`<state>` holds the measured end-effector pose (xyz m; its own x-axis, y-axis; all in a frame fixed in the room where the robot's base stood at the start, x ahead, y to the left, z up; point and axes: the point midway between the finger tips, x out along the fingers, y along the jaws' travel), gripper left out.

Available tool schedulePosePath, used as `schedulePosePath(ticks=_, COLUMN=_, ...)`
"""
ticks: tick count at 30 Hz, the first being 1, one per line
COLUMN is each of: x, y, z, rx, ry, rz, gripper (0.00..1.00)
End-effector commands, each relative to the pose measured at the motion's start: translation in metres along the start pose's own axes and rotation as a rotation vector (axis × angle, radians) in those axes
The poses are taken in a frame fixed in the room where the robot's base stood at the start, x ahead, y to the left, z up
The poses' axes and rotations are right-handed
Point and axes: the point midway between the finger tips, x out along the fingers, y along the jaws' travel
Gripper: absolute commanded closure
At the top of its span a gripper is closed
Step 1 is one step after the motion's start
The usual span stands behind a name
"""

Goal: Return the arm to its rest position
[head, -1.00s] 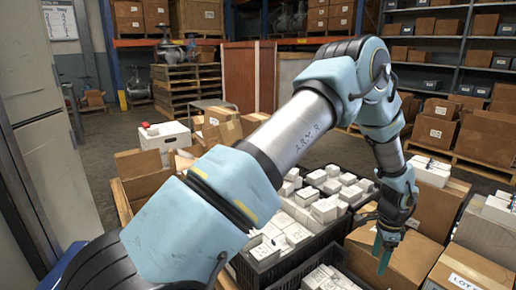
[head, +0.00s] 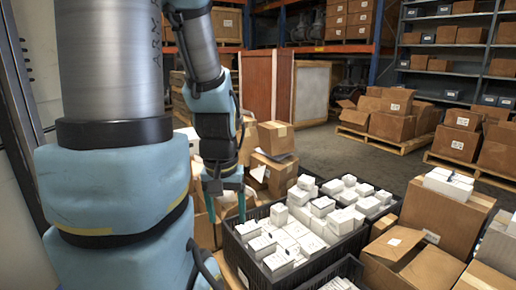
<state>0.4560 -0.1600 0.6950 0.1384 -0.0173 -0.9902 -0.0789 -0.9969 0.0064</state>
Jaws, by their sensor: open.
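My arm fills the left of the head view, its blue and silver links rising close to the camera and bending down again. My gripper (head: 226,205) hangs fingers down beside the left rim of a black crate (head: 300,276). Its teal fingers look open and I see nothing between them. The arm's upper bend is cut off by the top edge of the view.
The black crate holds several small white boxes (head: 325,207). Cardboard boxes (head: 275,138) stand behind my gripper, and a large carton (head: 446,212) stands at the right. Shelves (head: 450,55) line the back. Open floor (head: 340,155) lies beyond the crate.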

Motion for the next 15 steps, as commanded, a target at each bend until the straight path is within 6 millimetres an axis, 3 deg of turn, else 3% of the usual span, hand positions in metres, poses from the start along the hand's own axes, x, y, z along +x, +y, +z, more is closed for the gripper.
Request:
schedulePosePath(ticks=1, x=-0.019, y=0.002, z=-0.005, rx=0.011, ry=0.001, rz=0.000, gripper=0.28)
schedulePosePath(ticks=8, x=-0.064, y=0.003, z=-0.013, rx=0.018, ry=0.000, rz=0.000, gripper=0.28)
schedulePosePath(ticks=15, x=-0.132, y=0.004, z=-0.022, rx=0.020, ry=0.000, rz=0.000, gripper=0.28)
